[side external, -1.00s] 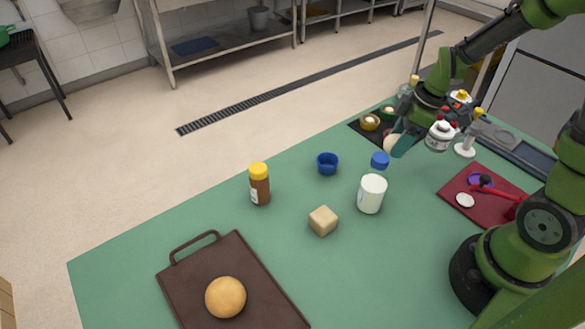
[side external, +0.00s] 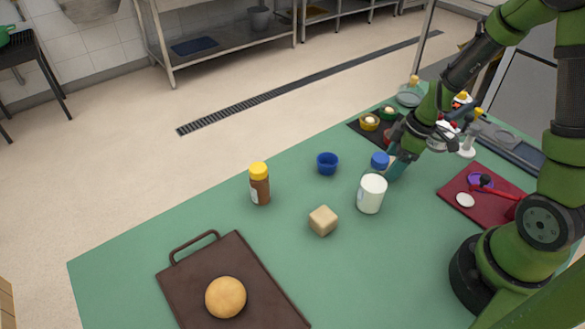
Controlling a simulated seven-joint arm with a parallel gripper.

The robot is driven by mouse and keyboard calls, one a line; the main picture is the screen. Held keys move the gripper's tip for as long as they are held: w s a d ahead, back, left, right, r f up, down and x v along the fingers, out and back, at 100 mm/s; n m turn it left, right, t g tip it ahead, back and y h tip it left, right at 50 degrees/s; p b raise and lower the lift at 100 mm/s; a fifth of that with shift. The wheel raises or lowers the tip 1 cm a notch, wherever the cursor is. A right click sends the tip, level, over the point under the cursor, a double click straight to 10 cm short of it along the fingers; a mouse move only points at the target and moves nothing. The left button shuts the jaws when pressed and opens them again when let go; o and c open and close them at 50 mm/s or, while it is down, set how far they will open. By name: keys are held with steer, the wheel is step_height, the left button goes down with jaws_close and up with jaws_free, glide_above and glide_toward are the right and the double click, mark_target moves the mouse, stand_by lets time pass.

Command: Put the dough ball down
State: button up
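My gripper (side external: 397,164) is low over the right part of the green table, just behind and right of the white bottle with a blue cap (side external: 371,194). One teal finger shows beside the cap; the other finger is hidden, so I cannot see whether the gripper is open or shut. No pale dough ball shows at the fingers now; the gripper and bottle may hide it. A round golden-brown ball (side external: 225,297) lies on the dark brown tray (side external: 190,290) at the front left, far from my gripper.
A beige cube (side external: 323,220), a brown bottle with a yellow cap (side external: 260,184) and a small blue bowl (side external: 328,163) stand on the table (side external: 120,270). A dark red board (side external: 455,190) lies right. The table's left middle is clear.

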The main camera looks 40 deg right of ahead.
steer(key=shift+o, duration=1.1)
steer(key=shift+r, duration=0.15)
steer(key=v, duration=1.2)
steer(key=s+a+r+m+t, duration=0.4)
steer(key=s+a+r+m, duration=0.2)
steer(key=a+r+m, duration=0.5)
steer(key=shift+a+r+m+t, duration=0.35)
steer(key=shift+a+m+t, duration=0.05)
steer(key=shift+a, duration=0.35)
